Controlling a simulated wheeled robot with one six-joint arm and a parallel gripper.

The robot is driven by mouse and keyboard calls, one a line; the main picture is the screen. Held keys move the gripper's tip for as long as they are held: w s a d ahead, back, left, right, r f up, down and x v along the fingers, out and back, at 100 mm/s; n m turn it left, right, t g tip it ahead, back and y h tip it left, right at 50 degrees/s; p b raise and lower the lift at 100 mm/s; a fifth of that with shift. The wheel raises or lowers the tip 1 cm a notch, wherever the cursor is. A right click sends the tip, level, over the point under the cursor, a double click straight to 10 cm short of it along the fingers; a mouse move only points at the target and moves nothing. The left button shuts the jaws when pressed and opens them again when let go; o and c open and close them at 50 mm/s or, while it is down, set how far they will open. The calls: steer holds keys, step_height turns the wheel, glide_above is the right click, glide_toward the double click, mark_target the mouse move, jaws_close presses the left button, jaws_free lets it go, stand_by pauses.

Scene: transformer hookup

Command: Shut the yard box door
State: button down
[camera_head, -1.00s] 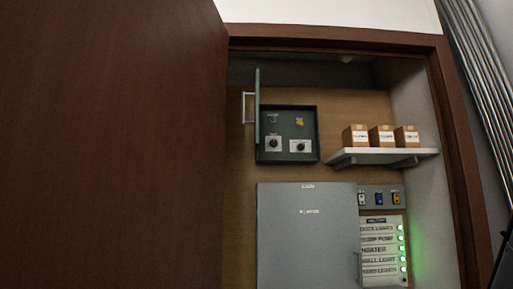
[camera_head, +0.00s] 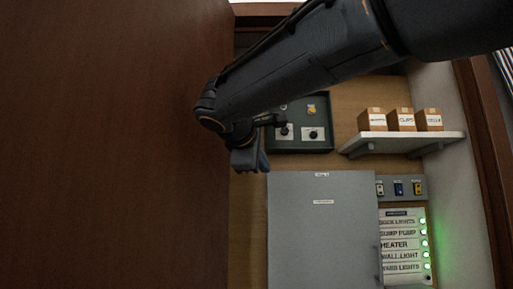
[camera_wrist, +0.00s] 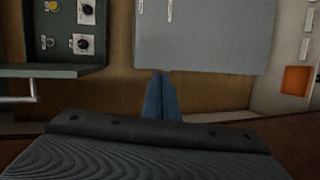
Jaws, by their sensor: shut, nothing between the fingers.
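The dark green box (camera_head: 314,138) with knobs is on the wooden back panel, and its front is open. It shows at upper left in the wrist view (camera_wrist: 60,35). Its door (camera_wrist: 60,72) stands out nearly edge-on, with a pale handle (camera_wrist: 18,98). In the head view my arm hides this door. My gripper (camera_head: 264,162) is below and left of the green box. In the wrist view its blue fingers (camera_wrist: 161,97) are together and empty, apart from the door and handle. I cannot read which box is labelled yard.
A grey cabinet with a shut front (camera_head: 322,235) is below the green box. A shelf (camera_head: 402,144) with small cartons is at right. Switches (camera_head: 399,188) and a lit label panel (camera_head: 402,250) are below it. A large brown door (camera_head: 100,150) fills the left side.

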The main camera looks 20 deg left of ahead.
steer(key=s+a+r+t, duration=0.1)
steer(key=s+a+r, duration=0.15)
steer(key=r, duration=0.35)
steer(key=s+a+r+t, duration=0.1)
steer(key=s+r+t, duration=0.15)
steer(key=r, duration=0.45)
steer(key=w+p, duration=0.3)
steer(key=w, duration=0.6)
steer(key=shift+w+d+g, duration=0.2)
steer(key=shift+d+g, duration=0.1)
steer(key=shift+g, duration=0.05)
steer(key=shift+d+f+n, duration=0.1)
steer(key=shift+n, duration=0.2)
